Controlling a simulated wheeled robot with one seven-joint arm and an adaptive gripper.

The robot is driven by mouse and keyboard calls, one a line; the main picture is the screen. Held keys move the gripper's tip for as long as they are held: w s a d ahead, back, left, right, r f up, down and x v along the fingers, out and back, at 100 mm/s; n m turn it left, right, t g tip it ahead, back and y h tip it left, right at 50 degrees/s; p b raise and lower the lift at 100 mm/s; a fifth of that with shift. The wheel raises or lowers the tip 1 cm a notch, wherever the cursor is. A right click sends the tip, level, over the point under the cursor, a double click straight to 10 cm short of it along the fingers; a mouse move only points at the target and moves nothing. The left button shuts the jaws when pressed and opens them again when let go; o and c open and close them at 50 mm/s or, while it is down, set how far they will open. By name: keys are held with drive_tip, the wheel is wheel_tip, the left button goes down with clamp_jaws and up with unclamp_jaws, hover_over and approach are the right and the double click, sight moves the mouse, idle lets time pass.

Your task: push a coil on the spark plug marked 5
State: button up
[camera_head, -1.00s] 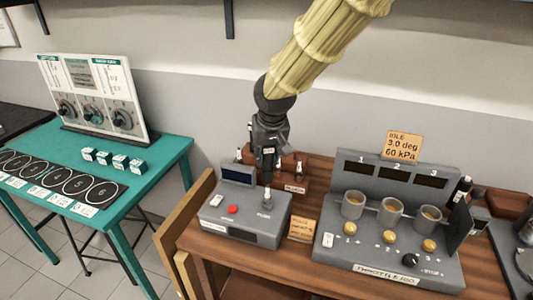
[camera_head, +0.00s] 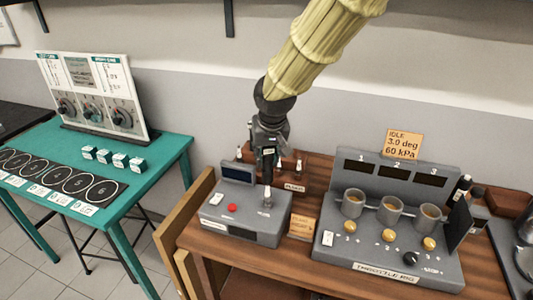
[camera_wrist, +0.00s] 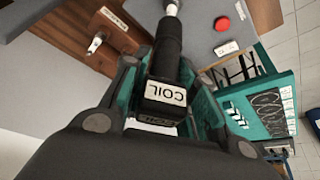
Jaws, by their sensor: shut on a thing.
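My gripper (camera_wrist: 165,95) is shut on a black coil (camera_wrist: 167,42) with a white COIL label. The coil points down at a pale spark plug (camera_head: 266,196) standing in that box. In the wrist view the coil's tube end meets the plug's tip (camera_wrist: 172,8) or is very close to it; I cannot tell if it is seated. No number 5 is readable on this plug.
The grey box (camera_head: 225,234) has a red button and a small display. Behind it a wooden rack (camera_head: 290,184) holds more spark plugs, partly hidden by my gripper. The throttle rig (camera_head: 385,255) stands to the right. A teal table (camera_head: 165,165) is at left.

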sight(267, 168)
drive_tip(key=shift+f+b, duration=1.25)
drive_tip(key=shift+f, duration=1.3)
idle(2.0)
drive_tip(key=o, duration=1.2)
drive_tip(key=shift+c, duration=0.2)
drive_tip(key=shift+r, duration=0.15)
drive_tip(key=shift+r+p, duration=2.9)
drive_tip(key=shift+r, duration=0.75)
